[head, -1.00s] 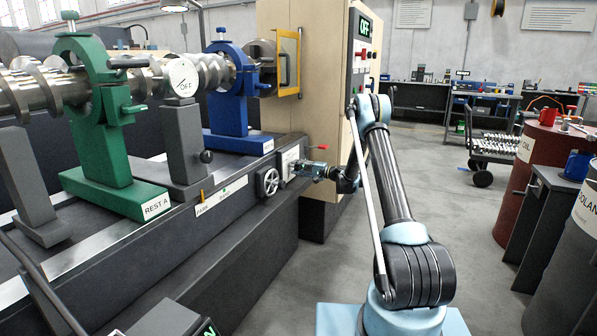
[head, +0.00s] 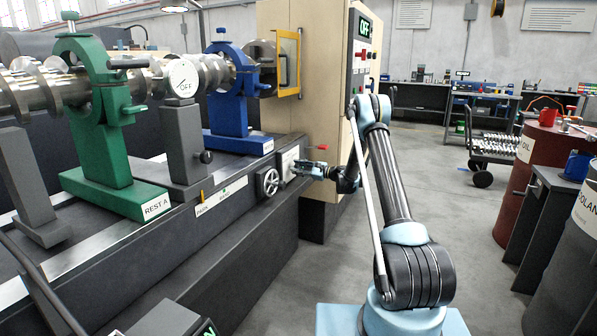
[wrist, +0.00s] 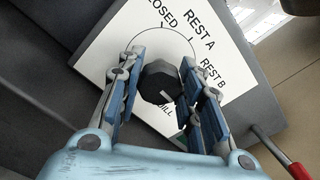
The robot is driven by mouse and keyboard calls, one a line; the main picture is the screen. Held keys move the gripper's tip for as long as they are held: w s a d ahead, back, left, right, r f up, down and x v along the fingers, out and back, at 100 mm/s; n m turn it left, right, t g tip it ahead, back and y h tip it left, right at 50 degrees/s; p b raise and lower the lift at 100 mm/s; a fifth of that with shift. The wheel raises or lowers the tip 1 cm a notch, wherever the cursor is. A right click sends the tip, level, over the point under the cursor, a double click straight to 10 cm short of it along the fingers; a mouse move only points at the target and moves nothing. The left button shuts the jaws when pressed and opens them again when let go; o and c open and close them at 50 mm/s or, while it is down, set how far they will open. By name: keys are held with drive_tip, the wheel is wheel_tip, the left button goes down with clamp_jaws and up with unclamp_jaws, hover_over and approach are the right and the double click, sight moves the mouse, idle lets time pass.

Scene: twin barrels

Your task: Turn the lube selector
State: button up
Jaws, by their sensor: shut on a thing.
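The lube selector is a dark faceted knob (wrist: 158,84) on a white label plate (wrist: 107,38) in the wrist view. The plate reads REST A, REST B, CLOSED and a partly hidden word ending in ILL. A pale mark shows on the knob's lower right, towards that hidden word. My gripper (wrist: 163,72) is shut on the knob, with one blue-padded finger on each side. In the head view my gripper (head: 301,169) is at the white plate (head: 287,163) on the machine's bed, and it hides the knob.
A handwheel (head: 267,183) is just left of my gripper. A red-tipped lever (head: 318,147) is close by; its red handle also shows in the wrist view (wrist: 298,171). The pale cabinet (head: 300,110) stands behind.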

drive_tip(key=m, duration=0.4)
drive_tip(key=shift+w+d+m, duration=0.1)
drive_tip(key=shift+m, duration=0.2)
drive_tip(key=m, duration=0.4)
drive_tip(key=shift+m, duration=0.3)
drive_tip(key=o, duration=1.1)
drive_tip(key=shift+c, duration=0.2)
drive_tip(key=v, duration=1.2)
